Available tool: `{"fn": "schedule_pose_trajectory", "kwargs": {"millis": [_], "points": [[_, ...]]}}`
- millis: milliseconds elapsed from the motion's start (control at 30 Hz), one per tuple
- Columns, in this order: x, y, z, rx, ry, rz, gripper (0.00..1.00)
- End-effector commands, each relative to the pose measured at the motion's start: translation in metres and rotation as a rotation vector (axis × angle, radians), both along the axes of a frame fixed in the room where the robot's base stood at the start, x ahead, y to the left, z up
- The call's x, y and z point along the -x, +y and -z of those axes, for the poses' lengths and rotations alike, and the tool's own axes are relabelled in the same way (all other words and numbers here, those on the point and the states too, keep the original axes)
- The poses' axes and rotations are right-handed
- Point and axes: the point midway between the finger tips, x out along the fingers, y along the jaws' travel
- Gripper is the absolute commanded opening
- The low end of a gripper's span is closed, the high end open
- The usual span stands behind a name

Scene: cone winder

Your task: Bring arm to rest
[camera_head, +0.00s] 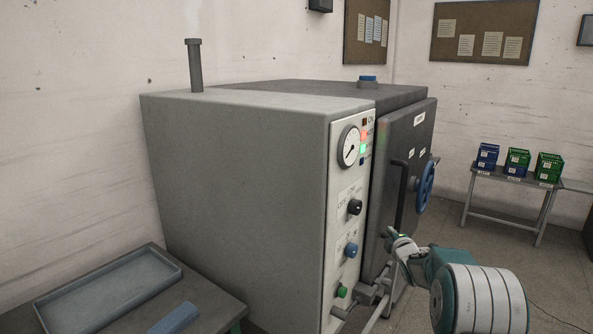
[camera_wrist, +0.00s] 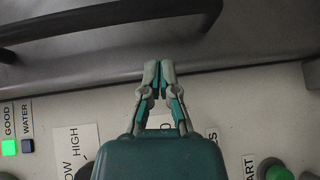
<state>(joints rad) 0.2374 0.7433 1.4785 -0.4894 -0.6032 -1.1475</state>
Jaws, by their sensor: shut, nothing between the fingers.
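My gripper (camera_head: 392,236) shows at the lower right of the head view, at the end of my teal and white arm. It is in front of the grey machine's door (camera_head: 405,150), near the lower end of the dark door handle (camera_head: 401,195). In the wrist view my gripper (camera_wrist: 158,68) has its two fingers together with nothing between them. The fingertips overlap the seam between the pale control panel (camera_wrist: 235,100) and the dark door (camera_wrist: 240,35). I cannot tell whether they touch it.
The panel carries a gauge (camera_head: 349,146), a black knob (camera_head: 354,207), a blue knob (camera_head: 351,250) and a green button (camera_head: 341,291). A blue handwheel (camera_head: 425,187) sticks out from the door. A grey tray (camera_head: 110,290) is at lower left. Small crates (camera_head: 517,161) stand on a far table.

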Motion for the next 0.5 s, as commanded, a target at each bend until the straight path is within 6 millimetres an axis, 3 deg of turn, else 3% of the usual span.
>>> {"fn": "schedule_pose_trajectory", "kwargs": {"millis": [33,200,500], "points": [[0.010,0.005,-0.019,-0.042,0.023,0.023,0.00],[0.050,0.017,-0.059,-0.203,0.124,0.115,0.00],[0.145,0.042,-0.107,-0.499,0.289,0.290,0.00]]}}
